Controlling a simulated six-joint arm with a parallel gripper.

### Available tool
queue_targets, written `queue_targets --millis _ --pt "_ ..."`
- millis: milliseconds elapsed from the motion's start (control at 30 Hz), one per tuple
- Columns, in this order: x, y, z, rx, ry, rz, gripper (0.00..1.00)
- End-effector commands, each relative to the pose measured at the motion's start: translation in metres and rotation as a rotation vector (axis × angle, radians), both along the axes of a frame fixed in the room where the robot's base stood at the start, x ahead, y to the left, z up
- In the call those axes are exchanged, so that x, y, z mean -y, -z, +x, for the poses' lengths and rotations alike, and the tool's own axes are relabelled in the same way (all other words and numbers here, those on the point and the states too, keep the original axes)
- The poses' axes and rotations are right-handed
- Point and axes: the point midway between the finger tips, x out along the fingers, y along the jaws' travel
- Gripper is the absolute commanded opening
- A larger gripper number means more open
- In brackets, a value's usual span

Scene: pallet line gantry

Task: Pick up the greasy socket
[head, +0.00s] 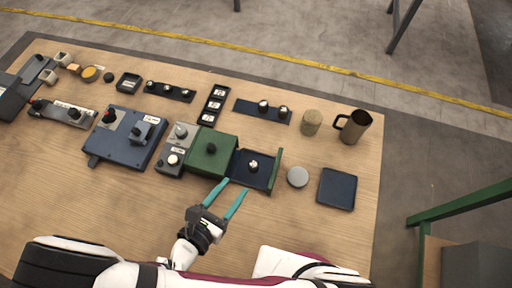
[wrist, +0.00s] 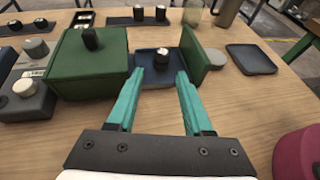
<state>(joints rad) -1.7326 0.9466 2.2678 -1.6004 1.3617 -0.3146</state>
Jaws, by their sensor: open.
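A small socket-like piece with a bright top and dark lower part (head: 253,166) stands in the open dark blue drawer (head: 244,180) of a green box (head: 212,154). It also shows in the wrist view (wrist: 163,54), beyond and between my fingertips. I cannot tell from the frames whether it is greasy. My gripper (head: 232,186) is open and empty, with its two teal fingers apart, just in front of the drawer's near edge. In the wrist view my gripper (wrist: 161,76) points toward the drawer. The fingers do not touch the piece.
The drawer's green front panel (wrist: 193,54) stands close to my right finger. A black knob (head: 211,149) tops the green box. Similar small pieces stand on a dark strip (head: 246,106) behind. A grey disc (head: 297,177) and blue tray (head: 337,188) lie to the right.

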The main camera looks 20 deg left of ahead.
Motion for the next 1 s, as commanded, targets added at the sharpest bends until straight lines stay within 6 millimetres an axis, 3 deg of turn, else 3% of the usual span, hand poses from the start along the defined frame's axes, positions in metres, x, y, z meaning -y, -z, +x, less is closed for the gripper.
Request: queue_targets --millis 100,367,600,867,1000 --pt "0.008 0.011 0.025 -0.001 0.006 -0.003 0.51" --pt "0.014 0.022 0.053 -0.001 0.006 0.001 0.51" --pt "0.026 0.039 0.092 -0.001 0.008 0.002 0.51" --pt "0.026 0.041 0.096 -0.001 0.004 0.003 0.51" --pt "0.026 0.041 0.096 -0.001 0.004 0.003 0.26"
